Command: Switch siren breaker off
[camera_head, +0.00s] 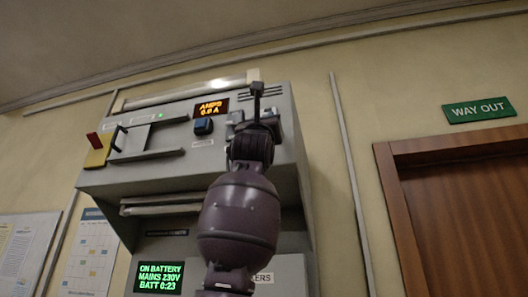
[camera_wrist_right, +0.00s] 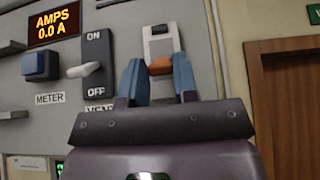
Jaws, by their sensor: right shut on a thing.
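In the right wrist view, a pale switch with an orange lever (camera_wrist_right: 160,66) is on the console front. My right gripper (camera_wrist_right: 157,82) has its two blue fingers shut on this lever, one on each side. Any label under it is hidden by the gripper, so I cannot read whether it is the siren breaker. In the head view my right arm rises in front of the console (camera_head: 170,172) and hides much of this switch area. My left gripper is not in view.
Left of the held switch are a grey ON/OFF switch (camera_wrist_right: 92,68) and a blue METER switch (camera_wrist_right: 38,66). An orange AMPS display (camera_head: 211,108) is above. A green-text screen (camera_head: 159,277) reads ON BATTERY. A brown door (camera_head: 465,215) stands to the right.

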